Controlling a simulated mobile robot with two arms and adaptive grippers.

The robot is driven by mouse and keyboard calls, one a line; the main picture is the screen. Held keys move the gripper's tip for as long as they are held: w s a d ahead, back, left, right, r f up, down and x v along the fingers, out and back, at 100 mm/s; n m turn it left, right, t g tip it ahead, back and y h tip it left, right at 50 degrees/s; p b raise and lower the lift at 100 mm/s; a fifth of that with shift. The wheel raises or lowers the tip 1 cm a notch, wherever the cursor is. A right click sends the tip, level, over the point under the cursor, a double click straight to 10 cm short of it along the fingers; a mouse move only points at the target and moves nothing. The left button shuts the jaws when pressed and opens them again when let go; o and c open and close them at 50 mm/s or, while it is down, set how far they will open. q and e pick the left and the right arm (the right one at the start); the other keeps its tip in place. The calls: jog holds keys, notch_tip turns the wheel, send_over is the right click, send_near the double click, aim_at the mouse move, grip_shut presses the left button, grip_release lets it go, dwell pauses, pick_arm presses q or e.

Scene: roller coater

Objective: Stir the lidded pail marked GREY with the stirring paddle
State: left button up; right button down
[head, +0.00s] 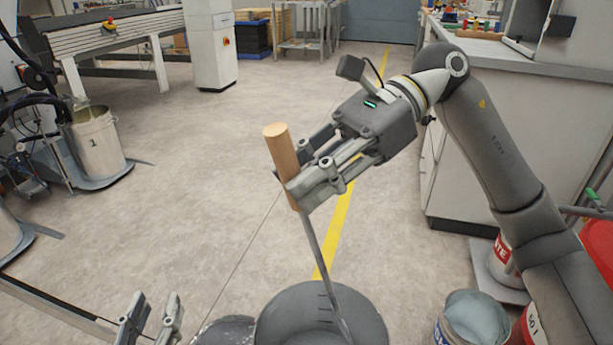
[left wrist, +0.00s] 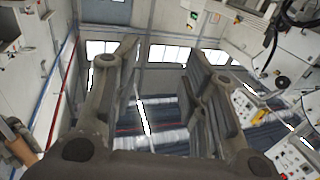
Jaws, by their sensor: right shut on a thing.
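The stirring paddle has a round wooden handle (head: 281,158) and a thin grey metal shaft (head: 318,258). My right gripper (head: 298,190) is shut around the lower part of the handle, which leans slightly. The shaft runs down into an open dark grey pail (head: 283,305) at the bottom of the head view. The paddle's lower end is cut off by the frame, and no GREY label shows. My left gripper (head: 150,318) is empty and open, low and left of the pail. Its spread fingers (left wrist: 160,85) also show in the left wrist view, with nothing between them.
A speckled dark round thing (head: 224,332) is just left of the pail. An open pail with pale blue-grey contents (head: 478,318) and a red-labelled can (head: 503,252) are at right. A white counter (head: 500,130) is beyond them. The middle floor is clear.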

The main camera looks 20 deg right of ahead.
aim_at(288, 129)
notch_tip(288, 129, up, 2)
jog(key=shift+r+p, duration=0.1)
jog(key=shift+p, duration=0.7)
pick_arm(q)
jog(key=s+a+f+g+y, duration=0.1)
jog(key=s+a+f+g, duration=0.1)
jog(key=f, duration=0.4)
jog(key=s+a+f+g+y+p, duration=0.1)
jog(key=s+f+g, duration=0.4)
jog(key=f+g, duration=0.1)
jog(key=shift+a+f+n+g, duration=0.3)
jog(key=shift+a+f+g, duration=0.05)
jog(key=shift+f+g, duration=0.1)
pick_arm(e)
jog(key=shift+r, duration=1.05)
pick_arm(q)
jog(key=shift+s, duration=0.1)
jog(key=shift+p, duration=0.35)
pick_arm(e)
jog(key=shift+r, duration=0.1)
notch_tip(288, 129, up, 3)
jog(key=shift+r+p, duration=0.1)
jog(key=shift+p, duration=1.1)
pick_arm(q)
jog(key=s+a+f+g+y, duration=0.1)
jog(key=s+a+f+g, duration=0.2)
jog(key=s, duration=0.6)
jog(key=shift+s+f+g+y, duration=0.15)
jog(key=shift+s+g+y, duration=0.25)
jog(key=shift+g, duration=0.75)
